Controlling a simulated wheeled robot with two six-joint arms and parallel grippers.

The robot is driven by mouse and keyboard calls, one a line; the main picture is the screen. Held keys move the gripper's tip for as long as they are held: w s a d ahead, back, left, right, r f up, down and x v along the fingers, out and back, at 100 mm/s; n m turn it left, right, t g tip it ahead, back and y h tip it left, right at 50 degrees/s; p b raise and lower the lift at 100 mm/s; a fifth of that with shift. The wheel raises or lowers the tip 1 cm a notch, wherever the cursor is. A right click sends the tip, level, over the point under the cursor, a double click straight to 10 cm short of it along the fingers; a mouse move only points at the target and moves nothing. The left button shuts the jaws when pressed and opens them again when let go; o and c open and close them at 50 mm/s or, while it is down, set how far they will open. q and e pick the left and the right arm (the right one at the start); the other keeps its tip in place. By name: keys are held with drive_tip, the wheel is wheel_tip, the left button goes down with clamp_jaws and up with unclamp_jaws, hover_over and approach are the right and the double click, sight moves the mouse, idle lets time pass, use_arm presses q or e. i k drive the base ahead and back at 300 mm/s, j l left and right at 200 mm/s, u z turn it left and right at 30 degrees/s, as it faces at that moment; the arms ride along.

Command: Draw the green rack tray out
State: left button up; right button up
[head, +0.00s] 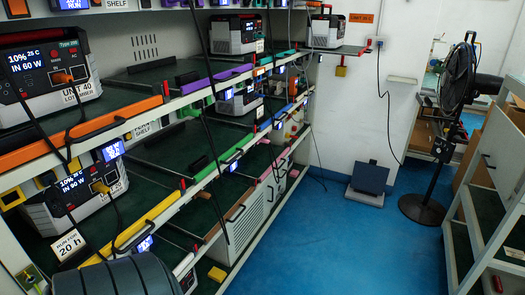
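The rack stands along the left and holds trays with coloured front bars on several levels.
An orange bar (80,139) and a yellow bar (146,221) front nearer trays. Black cables hang across the rack front. Blue floor (320,245) is clear in the aisle. A black fan (456,80) and a second rack (482,215) stand at right; a dark scale (369,179) is by the wall.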

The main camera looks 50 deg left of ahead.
sight(185, 149)
drive_tip(key=i+u, duration=0.75)
drive_tip(key=u, duration=0.15)
